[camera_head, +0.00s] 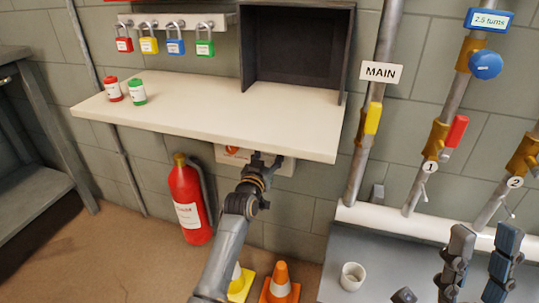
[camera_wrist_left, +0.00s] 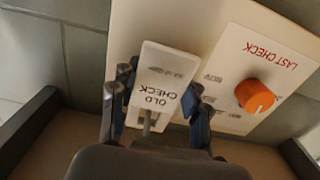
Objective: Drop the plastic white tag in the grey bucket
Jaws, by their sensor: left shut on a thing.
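The white plastic tag (camera_wrist_left: 158,72), printed "OLD CHECK", is between the fingers of my left gripper (camera_wrist_left: 160,88) in the left wrist view. The gripper is shut on it, in front of a pale panel. In the head view my left gripper (camera_head: 264,162) reaches under the front of the shelf, and the tag cannot be made out there. A small light grey bucket (camera_head: 352,277) stands upright on the grey bench at the lower right. My right gripper (camera_head: 480,262) is above that bench, right of the bucket, with its fingers apart and nothing seen between them.
The panel (camera_wrist_left: 226,30) reads "LAST CHECK" and has an orange knob (camera_wrist_left: 255,96). The white shelf (camera_head: 220,115) overhangs my left gripper. A fire extinguisher (camera_head: 188,200) and traffic cones (camera_head: 280,283) stand on the floor. Valve pipes (camera_head: 362,150) rise behind the bench (camera_head: 345,240).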

